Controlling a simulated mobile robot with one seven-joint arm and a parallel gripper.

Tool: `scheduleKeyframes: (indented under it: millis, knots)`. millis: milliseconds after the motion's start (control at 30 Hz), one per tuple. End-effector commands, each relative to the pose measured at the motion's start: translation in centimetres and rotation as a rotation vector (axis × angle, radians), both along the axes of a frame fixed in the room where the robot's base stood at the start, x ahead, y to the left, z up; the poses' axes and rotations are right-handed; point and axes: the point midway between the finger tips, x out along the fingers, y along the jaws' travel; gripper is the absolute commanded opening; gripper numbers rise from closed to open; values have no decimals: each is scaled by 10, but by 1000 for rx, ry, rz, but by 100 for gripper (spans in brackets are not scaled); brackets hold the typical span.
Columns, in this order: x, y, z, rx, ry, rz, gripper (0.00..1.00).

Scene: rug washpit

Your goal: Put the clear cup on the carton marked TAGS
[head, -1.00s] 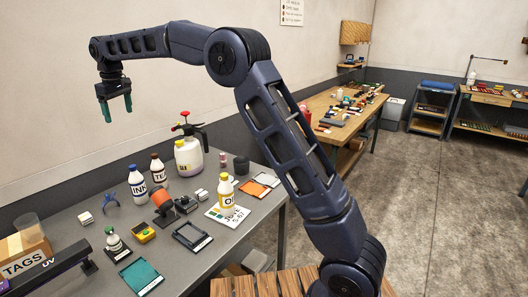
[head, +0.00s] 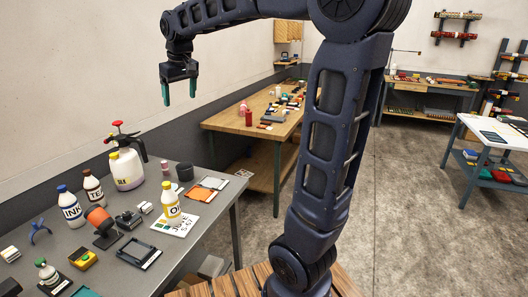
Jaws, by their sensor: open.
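My gripper (head: 179,92) hangs in the air at the upper left of the head view, above and behind the grey table (head: 140,258). Its two green fingers point down, apart and empty. Neither the clear cup nor the carton marked TAGS shows in the current view. The earlier frame had the carton at the left end of the grey table, with what looks like a clear cup at its back edge; whether the cup was on or behind the carton cannot be told.
The grey table holds an INK bottle (head: 70,207), a second white bottle (head: 94,189), a pump sprayer (head: 126,165), a yellow bottle (head: 171,201) and several small tools. A wooden table (head: 262,118) stands behind. Open concrete floor (head: 420,220) lies to the right.

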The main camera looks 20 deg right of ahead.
Motion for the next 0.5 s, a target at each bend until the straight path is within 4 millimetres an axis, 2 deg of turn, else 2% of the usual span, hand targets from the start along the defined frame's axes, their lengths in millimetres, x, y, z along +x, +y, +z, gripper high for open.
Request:
scheduleKeyframes:
  millis: [33, 200, 500]
  knots:
    - [-14, -20, -3, 5, -7, -33, 80]
    - [-57, -76, -21, 24, -29, -138, 80]
    - [-143, -153, -72, 56, -70, -326, 80]
